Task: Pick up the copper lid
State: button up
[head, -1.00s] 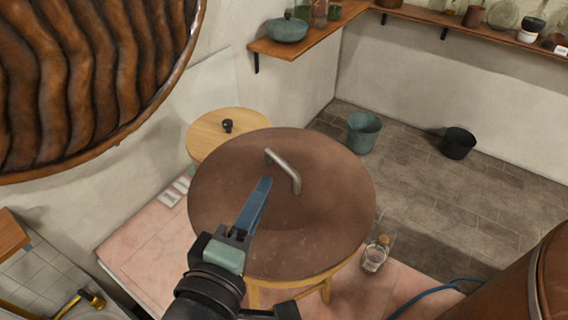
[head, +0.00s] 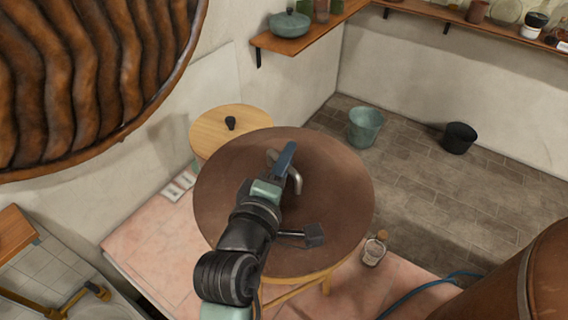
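The copper lid (head: 335,205) is a large round brown disc lying flat on a wooden stool (head: 322,280). Its metal bar handle (head: 297,183) stands near the middle of the top and is partly hidden by my gripper. My gripper (head: 283,156) is over the lid, with its blue fingers at the handle's upper left. In this view the fingers overlap the handle. I cannot tell whether they touch it or how far apart they are.
A round wooden top with a black knob (head: 230,123) is behind the lid. A glass bottle (head: 375,249) stands on the pink tiles at right. A green bucket (head: 364,127) and a black bucket (head: 459,138) stand on the floor. A large copper vessel (head: 505,275) is at lower right.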

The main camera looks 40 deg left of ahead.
jog(key=shift+x, duration=1.1)
jog(key=shift+s, duration=0.1)
grip_shut()
dwell(0.4)
jog(key=shift+a+r, duration=0.1)
